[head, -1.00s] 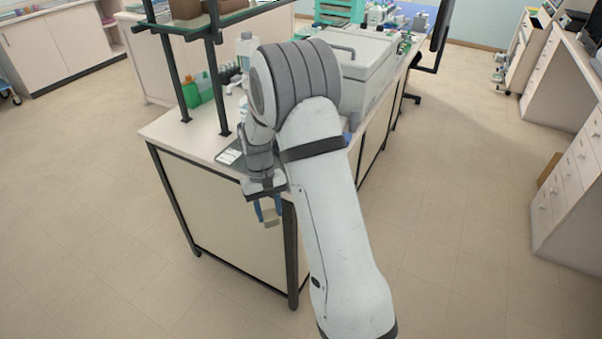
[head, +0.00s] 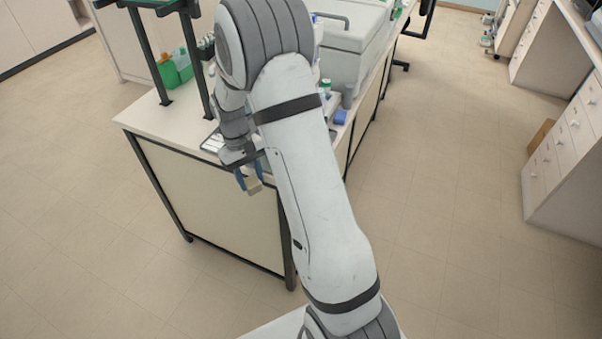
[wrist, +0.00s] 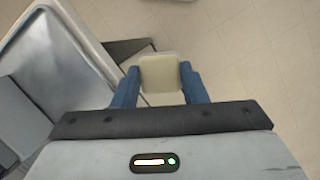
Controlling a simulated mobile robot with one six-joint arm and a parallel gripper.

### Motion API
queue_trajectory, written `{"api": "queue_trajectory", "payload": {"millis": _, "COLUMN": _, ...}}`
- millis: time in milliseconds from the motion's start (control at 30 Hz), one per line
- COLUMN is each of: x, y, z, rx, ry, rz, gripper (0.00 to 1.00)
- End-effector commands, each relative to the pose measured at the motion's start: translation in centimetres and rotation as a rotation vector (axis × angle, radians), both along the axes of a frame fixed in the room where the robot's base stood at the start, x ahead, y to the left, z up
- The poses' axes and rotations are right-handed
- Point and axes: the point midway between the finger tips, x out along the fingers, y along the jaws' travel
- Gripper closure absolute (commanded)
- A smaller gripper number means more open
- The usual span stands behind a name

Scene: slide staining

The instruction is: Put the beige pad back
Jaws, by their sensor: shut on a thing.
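The beige pad (wrist: 161,72) is a small pale block with rounded corners, held between the blue fingers of my gripper (wrist: 161,88) in the wrist view. In the head view my gripper (head: 249,180) hangs just off the near end of the bench, and the pad (head: 253,186) shows below it. The pad is clear of the bench, with floor seen behind it in the wrist view. My arm hides part of the bench top behind the gripper.
The bench (head: 190,205) has a pale top with dark metal legs. On it stand a dark shelf post (head: 147,55), green containers (head: 174,70), a large light-grey box-shaped device (head: 350,45) and a small blue item (head: 340,117). Open floor (head: 440,230) lies to the right.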

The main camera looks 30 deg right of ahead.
Motion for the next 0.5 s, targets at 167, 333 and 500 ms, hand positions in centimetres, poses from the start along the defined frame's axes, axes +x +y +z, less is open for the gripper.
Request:
{"api": "queue_trajectory", "payload": {"millis": 167, "x": -2.7, "y": 0.1, "z": 1.9, "rx": -0.001, "ry": -0.006, "rz": 0.450, "gripper": 0.86}}
{"api": "queue_trajectory", "payload": {"millis": 333, "x": -6.2, "y": 0.2, "z": 3.6, "rx": -0.003, "ry": -0.006, "rz": 0.974, "gripper": 0.86}}
{"api": "queue_trajectory", "payload": {"millis": 500, "x": -9.4, "y": 0.1, "z": 4.5, "rx": -0.003, "ry": -0.008, "rz": 1.452, "gripper": 0.86}}
